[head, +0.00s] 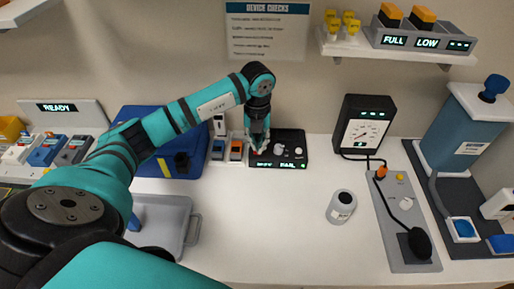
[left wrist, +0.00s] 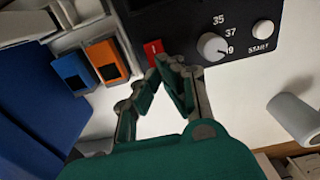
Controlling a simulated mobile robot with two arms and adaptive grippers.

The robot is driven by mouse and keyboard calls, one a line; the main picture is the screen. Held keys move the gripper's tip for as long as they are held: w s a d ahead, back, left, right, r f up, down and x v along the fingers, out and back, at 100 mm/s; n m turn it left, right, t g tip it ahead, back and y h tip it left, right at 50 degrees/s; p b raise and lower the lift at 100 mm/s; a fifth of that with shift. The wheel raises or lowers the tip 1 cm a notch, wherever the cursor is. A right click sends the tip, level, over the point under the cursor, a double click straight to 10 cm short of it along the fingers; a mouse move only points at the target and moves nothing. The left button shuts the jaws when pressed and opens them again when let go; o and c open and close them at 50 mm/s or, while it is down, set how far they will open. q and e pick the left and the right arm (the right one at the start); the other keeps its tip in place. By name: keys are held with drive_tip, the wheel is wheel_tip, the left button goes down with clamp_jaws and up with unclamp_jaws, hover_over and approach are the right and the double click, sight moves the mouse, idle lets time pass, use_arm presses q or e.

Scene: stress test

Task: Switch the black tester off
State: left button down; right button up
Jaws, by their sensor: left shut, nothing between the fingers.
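The black tester (head: 291,160) is a flat black box standing at the back of the white table, with a green-lit display, a pale knob and a START button. In the left wrist view its panel (left wrist: 190,22) shows a white knob (left wrist: 211,46) with numbers around it and a red switch (left wrist: 152,47) with a white mark at its left end. My left gripper (head: 258,145) is over the tester's left part. In the left wrist view its fingers (left wrist: 161,72) are shut and empty, just beside the red switch; I cannot tell whether they touch it. My right gripper is out of view.
Small orange (left wrist: 105,59) and blue (left wrist: 72,70) units stand left of the tester. A black gauge box (head: 349,139), a grey bottle (head: 341,207) and a grey panel with a black handset (head: 414,244) stand right. The table's front middle is clear.

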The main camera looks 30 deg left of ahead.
use_arm(q)
drive_tip(key=shift+s+f+b, duration=0.1)
drive_tip(key=shift+f+b, duration=0.45)
drive_tip(key=shift+f, duration=0.25)
drive_tip(key=shift+r, duration=0.1)
drive_tip(key=shift+r+p, duration=0.75)
drive_tip(key=shift+r, duration=0.05)
drive_tip(key=shift+r+p, duration=1.75)
drive_tip(key=shift+r, duration=0.95)
drive_tip(key=shift+f, duration=0.1)
